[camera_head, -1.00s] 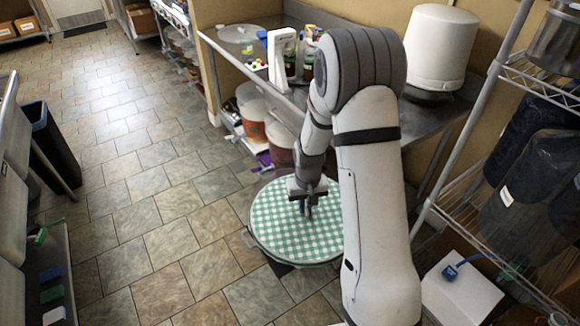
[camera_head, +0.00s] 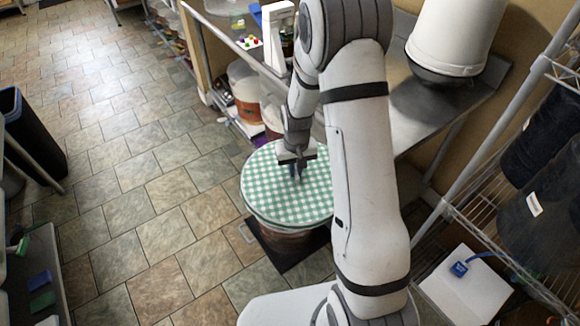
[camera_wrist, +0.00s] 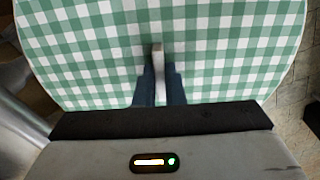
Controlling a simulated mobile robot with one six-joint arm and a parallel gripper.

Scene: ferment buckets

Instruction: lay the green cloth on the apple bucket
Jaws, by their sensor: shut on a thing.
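The green and white checked cloth (camera_head: 270,190) is a flat round sheet in the head view, and it fills most of the wrist view (camera_wrist: 80,50). My gripper (camera_head: 298,175) points down at its middle. In the wrist view my gripper (camera_wrist: 159,88) is shut on a small pale upright tab (camera_wrist: 158,62) at the cloth's middle. The apple bucket (camera_head: 298,243), brownish with a side handle, is directly under the cloth. The cloth hides its top. I cannot tell whether the cloth rests on the rim or hovers just above it.
The bucket stands on a dark square base (camera_head: 283,258) on the tiled floor. More buckets (camera_head: 244,90) stand under the metal table (camera_head: 400,115) behind it. A wire rack (camera_head: 510,245) and a white box (camera_head: 463,285) are at the right.

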